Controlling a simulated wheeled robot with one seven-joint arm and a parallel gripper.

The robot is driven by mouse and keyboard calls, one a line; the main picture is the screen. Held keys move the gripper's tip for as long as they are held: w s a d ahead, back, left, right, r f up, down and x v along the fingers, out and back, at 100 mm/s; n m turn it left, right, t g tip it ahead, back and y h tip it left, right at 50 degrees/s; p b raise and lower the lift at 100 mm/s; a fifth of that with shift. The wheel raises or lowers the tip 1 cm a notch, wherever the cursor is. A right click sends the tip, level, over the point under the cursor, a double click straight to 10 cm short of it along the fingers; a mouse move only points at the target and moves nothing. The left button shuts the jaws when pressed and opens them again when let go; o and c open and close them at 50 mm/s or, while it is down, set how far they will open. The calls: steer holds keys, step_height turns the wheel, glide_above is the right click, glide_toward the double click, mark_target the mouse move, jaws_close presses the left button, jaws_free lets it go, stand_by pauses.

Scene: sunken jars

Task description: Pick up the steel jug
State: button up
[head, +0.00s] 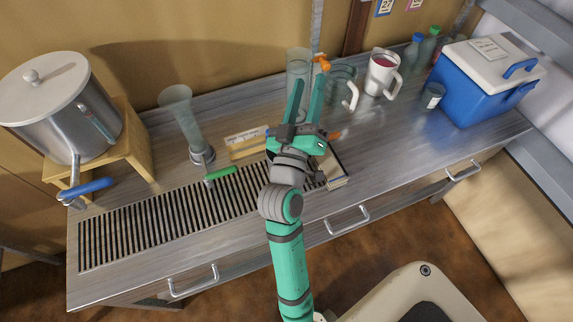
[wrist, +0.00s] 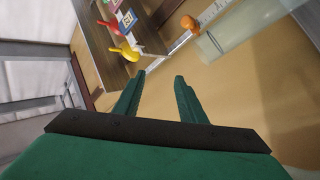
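A pale, shiny jug with a side handle (head: 378,76) and something red inside stands at the back of the counter, right of my gripper. It is the likeliest steel jug, though its material is hard to tell. My gripper (head: 307,92) is raised over the counter, with its two green fingers spread and nothing visible between them. The fingers overlap a tall clear glass cylinder (head: 299,62) in the head view; whether they touch it I cannot tell. In the wrist view my gripper (wrist: 160,78) is also open, and the jug is not recognisable there.
A clear jug with a white handle (head: 351,95) stands between my gripper and the pale jug. A steel pot (head: 55,115) on a wooden stand, a glass vase (head: 181,115), a blue cooler (head: 475,90) and bottles share the counter. The front right counter is clear.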

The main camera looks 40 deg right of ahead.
steer(key=s+d+r+m+g+h, duration=0.3)
steer(key=s+d+r+m+g, duration=0.35)
steer(key=d+m+g, duration=0.3)
steer(key=s+d+f+m+g+y, duration=0.3)
steer(key=s+f+m+g+y, duration=0.2)
steer(key=s+m+g, duration=0.15)
steer(key=w+a+f+y, duration=0.1)
steer(key=a+f+y, duration=0.3)
steer(key=a, duration=0.3)
steer(key=w+a+f+t+y, duration=0.1)
steer(key=a+f+y, duration=0.3)
steer(key=a, duration=0.3)
steer(key=w+a+f+y, duration=0.1)
steer(key=a+f+y, duration=0.4)
steer(key=a+y, duration=0.1)
steer(key=shift+w+a+t, duration=0.15)
steer(key=shift+a+t, duration=0.25)
steer(key=shift+a, duration=0.2)
steer(key=shift+a+f, duration=0.1)
steer(key=shift+f, duration=0.25)
step_height(320, 180, down, 10)
steer(key=shift+c, duration=0.2)
